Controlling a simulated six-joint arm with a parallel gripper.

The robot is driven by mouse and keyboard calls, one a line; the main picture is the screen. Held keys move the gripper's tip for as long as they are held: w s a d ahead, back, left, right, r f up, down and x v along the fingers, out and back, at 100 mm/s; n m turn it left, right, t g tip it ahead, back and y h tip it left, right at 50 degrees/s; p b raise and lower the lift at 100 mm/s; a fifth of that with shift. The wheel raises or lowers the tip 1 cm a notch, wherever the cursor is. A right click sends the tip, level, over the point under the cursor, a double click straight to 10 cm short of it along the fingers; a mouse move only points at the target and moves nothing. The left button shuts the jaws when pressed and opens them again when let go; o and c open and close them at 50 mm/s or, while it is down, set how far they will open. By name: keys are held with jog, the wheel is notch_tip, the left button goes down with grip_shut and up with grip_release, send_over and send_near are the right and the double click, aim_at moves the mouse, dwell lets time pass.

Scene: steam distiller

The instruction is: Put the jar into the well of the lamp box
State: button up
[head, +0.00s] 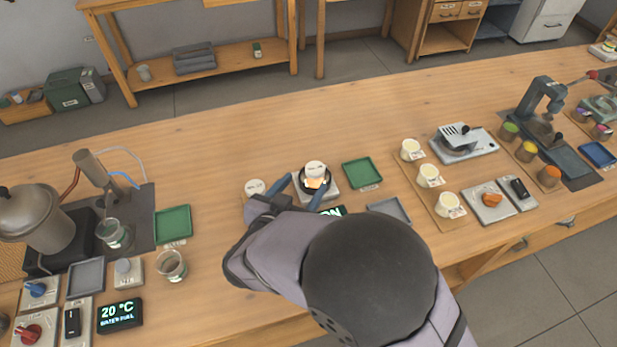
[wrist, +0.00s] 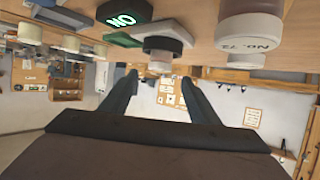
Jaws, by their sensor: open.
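A small jar with a white, marked top (head: 316,168) stands upright at the dark ring of the lamp box (head: 331,193), with an orange glow below it. How deep it sits in the well is hard to tell. In the wrist view, which is upside down, the pale jar (wrist: 160,66) shows at the dark-topped lamp box (wrist: 163,28), beyond the fingertips. My gripper (head: 306,181) is open, its blue-grey fingers on either side of the jar in the head view; the gripper also shows in the wrist view (wrist: 159,76). I see no finger touching the jar.
A second white-topped jar (head: 255,187) stands left of the lamp box; it reads "No. 72" in the wrist view (wrist: 250,42). An "ON" display (head: 331,211) is close by. A green tray (head: 362,173) and grey tray (head: 390,209) lie to the right. The table behind is clear.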

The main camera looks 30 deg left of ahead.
jog(key=shift+v, duration=1.35)
jog(key=w+d+r+g+y+p, duration=0.2)
jog(key=w+d+g, duration=0.1)
jog(key=w, duration=0.5)
jog(key=w+d+g+p, duration=0.2)
jog(key=d+g, duration=0.1)
jog(key=d, duration=0.5)
jog(key=s+d+g+h+p, duration=0.1)
jog(key=s+d+g, duration=0.1)
jog(key=s+d, duration=0.3)
jog(key=s+d+g+h+p, duration=0.1)
jog(key=s+d+g, duration=0.2)
jog(key=d, duration=1)
jog(key=s+d+m+g+h+p, duration=0.1)
jog(key=s+d+g, duration=0.1)
jog(key=s+d, duration=0.5)
jog(key=shift+s+d+f, duration=0.2)
jog(key=shift+s+d, duration=0.2)
jog(key=shift+d, duration=0.6)
